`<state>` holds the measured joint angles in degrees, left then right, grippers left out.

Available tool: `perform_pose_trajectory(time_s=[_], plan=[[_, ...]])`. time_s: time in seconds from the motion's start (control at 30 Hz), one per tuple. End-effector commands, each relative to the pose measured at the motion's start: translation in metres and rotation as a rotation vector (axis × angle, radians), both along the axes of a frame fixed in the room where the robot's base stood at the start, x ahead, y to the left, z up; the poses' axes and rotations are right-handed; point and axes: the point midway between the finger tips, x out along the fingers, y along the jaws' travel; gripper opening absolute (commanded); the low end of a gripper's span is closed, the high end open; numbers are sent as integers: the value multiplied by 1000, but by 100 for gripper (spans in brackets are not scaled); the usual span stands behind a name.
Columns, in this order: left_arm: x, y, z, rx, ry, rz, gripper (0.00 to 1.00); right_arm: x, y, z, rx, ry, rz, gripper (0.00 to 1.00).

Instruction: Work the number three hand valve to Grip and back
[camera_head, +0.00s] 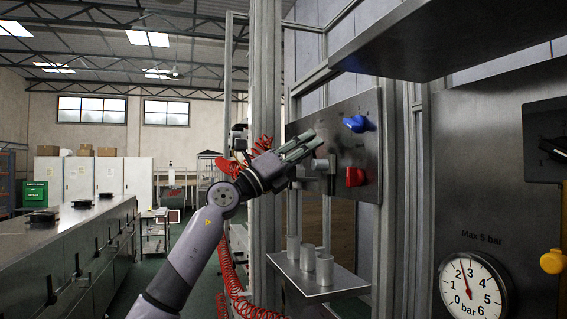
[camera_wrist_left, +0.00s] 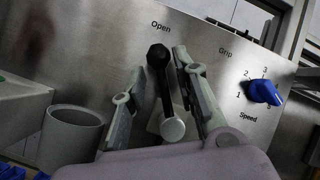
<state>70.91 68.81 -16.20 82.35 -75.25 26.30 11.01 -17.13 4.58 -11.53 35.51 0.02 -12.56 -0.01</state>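In the left wrist view a hand valve lever (camera_wrist_left: 163,85) with a black arm and a pale round knob stands out from a steel panel (camera_wrist_left: 205,50). Its black top end lies below and between the printed words Open and Grip, nearer Open. I see no valve number. My left gripper (camera_wrist_left: 158,75) is open, one finger on each side of the lever; a gap shows on the left, and contact on the right is unclear. In the head view my left gripper (camera_head: 312,142) reaches to the panel (camera_head: 345,105), and the lever is hard to make out there.
A blue Speed knob (camera_head: 356,123) and a red knob (camera_head: 355,177) sit on the panel close to the gripper. Grey cylinders (camera_head: 308,258) stand on a small shelf (camera_head: 345,280) below. A red coiled hose (camera_head: 232,270) hangs nearby. A pressure gauge (camera_head: 472,290) is at right.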

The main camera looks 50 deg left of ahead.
Motion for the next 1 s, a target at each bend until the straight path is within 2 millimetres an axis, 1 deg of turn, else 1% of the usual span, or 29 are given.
perform_pose_trajectory(time_s=[0.1,0.3,0.5,1.0], plan=[[-12,4,-10,3,5,4,28,-1,0,0,0,1,0,0],[-29,8,-19,5,5,2,28,-1,0,0,0,1,-1,0],[-39,13,-27,-2,4,3,28,-1,0,0,0,2,-1,0],[-62,18,-40,-1,3,-1,28,-1,0,0,0,1,-1,0]])
